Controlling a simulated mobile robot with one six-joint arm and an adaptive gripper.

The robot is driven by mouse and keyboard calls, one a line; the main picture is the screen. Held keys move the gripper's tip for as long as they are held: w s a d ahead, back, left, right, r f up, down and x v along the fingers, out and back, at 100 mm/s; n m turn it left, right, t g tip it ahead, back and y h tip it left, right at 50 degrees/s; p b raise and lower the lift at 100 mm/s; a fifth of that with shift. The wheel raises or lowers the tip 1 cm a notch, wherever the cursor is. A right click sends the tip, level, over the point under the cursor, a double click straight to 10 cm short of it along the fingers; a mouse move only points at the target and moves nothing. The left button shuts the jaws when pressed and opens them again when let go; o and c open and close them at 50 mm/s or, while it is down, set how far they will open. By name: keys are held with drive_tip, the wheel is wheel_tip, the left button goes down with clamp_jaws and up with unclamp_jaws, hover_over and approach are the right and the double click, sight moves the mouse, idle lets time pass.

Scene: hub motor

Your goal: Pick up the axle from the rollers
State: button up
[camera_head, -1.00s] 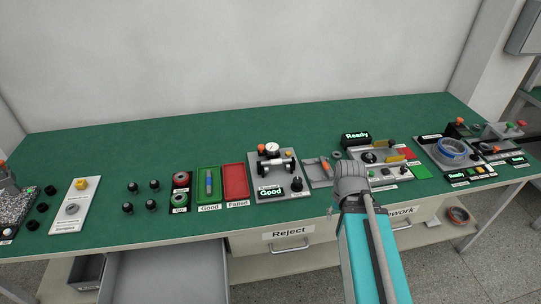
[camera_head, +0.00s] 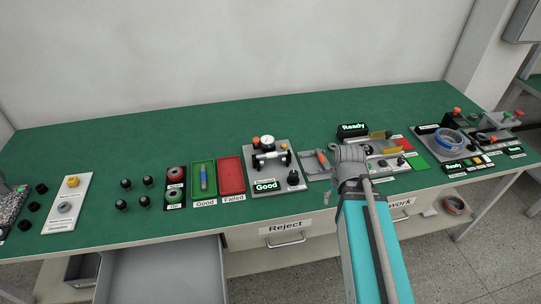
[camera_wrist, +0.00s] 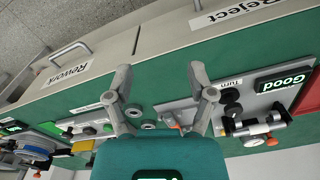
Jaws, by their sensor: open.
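The axle (camera_head: 271,161) is a short dark bar with pale ends. It lies level across the rollers of a grey gauge station with an orange knob, a dial and a lit green "Good" display (camera_head: 266,186). In the wrist view the axle (camera_wrist: 251,128) shows at the right, below the "Good" display. My gripper (camera_head: 328,194) is at the bench's front edge, to the right of the station and apart from the axle. In the wrist view its two fingers (camera_wrist: 164,95) are spread, with nothing held between them. The fingers are small and partly hidden in the head view.
Left of the station are a red "Failed" tray (camera_head: 230,180) and a green "Good" tray (camera_head: 212,184) holding a blue item. Right of it is a grey fixture with an orange-handled tool (camera_head: 322,158). The back of the green bench (camera_head: 220,120) is clear.

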drive_tip(key=w+a+r+m+t+p, duration=0.1)
drive_tip(key=w+a+r+m+p, duration=0.1)
drive_tip(key=w+a, duration=0.4)
drive_tip(key=w+a+r+m+t+p, duration=0.1)
drive_tip(key=w+a+r+m+p, duration=0.2)
drive_tip(key=w+a+m, duration=0.4)
drive_tip(key=w+a+r+m+t+y+p, duration=0.1)
drive_tip(key=w+a+r+m+p, duration=0.1)
drive_tip(key=w+a+m, duration=0.3)
drive_tip(key=shift+w+a+r, duration=0.8)
drive_tip(key=shift+w+a, duration=0.2)
drive_tip(key=shift+w, duration=0.25)
drive_tip(key=shift+f, duration=0.15)
drive_tip(key=b, duration=0.8)
hover_over(272, 154)
drive_tip(key=s+d, duration=0.1)
drive_tip(key=s, duration=0.1)
wheel_tip(272, 154, down, 8)
drive_tip(key=shift+w, duration=0.1)
drive_tip(key=shift+b+x, duration=2.3)
drive_tip(key=shift+x, duration=0.3)
drive_tip(key=shift+w+a, duration=0.2)
